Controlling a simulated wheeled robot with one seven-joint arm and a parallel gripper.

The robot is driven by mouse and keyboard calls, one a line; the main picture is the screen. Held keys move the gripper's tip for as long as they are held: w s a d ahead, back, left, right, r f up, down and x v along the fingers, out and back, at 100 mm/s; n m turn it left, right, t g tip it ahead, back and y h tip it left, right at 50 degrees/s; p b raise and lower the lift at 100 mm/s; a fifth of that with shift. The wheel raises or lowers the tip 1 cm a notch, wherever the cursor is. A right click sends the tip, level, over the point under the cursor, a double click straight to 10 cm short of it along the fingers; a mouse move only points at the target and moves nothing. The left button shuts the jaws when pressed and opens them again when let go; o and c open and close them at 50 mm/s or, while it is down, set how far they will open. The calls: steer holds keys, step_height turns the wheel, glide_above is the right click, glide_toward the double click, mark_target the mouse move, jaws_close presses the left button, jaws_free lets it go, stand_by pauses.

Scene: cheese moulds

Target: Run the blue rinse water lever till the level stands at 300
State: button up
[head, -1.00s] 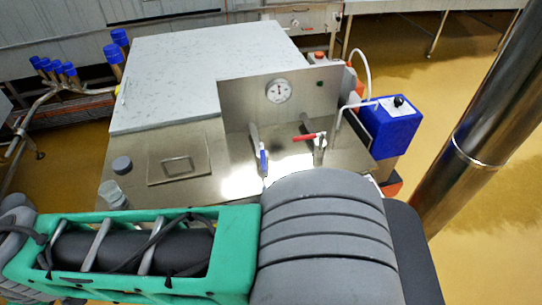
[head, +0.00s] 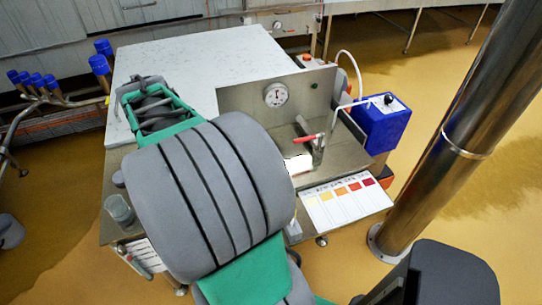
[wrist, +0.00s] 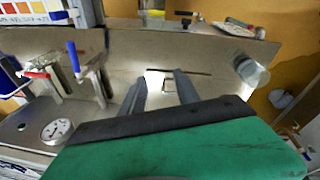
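The blue lever (wrist: 72,58) stands upright on a metal tap at the left of the wrist view; in the head view my arm hides it. The red lever (head: 307,138) lies beside it and also shows in the wrist view (wrist: 36,74). A clear beaker (head: 118,208) stands at the worktop's left edge, and at the right of the wrist view (wrist: 250,73). Its level and marks are too small to read. My gripper (wrist: 163,76) has its two grey fingers apart and empty, over the metal worktop, to the right of the blue lever.
A round dial gauge (head: 276,95) sits on the upright metal panel (head: 235,100). A blue box (head: 382,124) with a hose stands to the right. A colour chart (head: 345,204) lies along the front. A steel column (head: 450,140) stands at the right.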

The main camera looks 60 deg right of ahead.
steer(key=s+d+f+m+g+p, duration=0.1)
steer(key=s+d+f+m, duration=0.15)
steer(key=s+d, duration=0.55)
steer(key=s+d+f+m+g, duration=0.25)
steer(key=s+d, duration=0.25)
steer(key=d, duration=0.6)
steer(key=shift+t+y, duration=0.4)
steer(key=shift+t, duration=0.05)
steer(key=f, duration=0.3)
steer(key=s+f+p, duration=0.1)
steer(key=f, duration=0.2)
steer(key=shift+s+d, duration=0.1)
steer(key=shift+f, duration=0.35)
jaws_close()
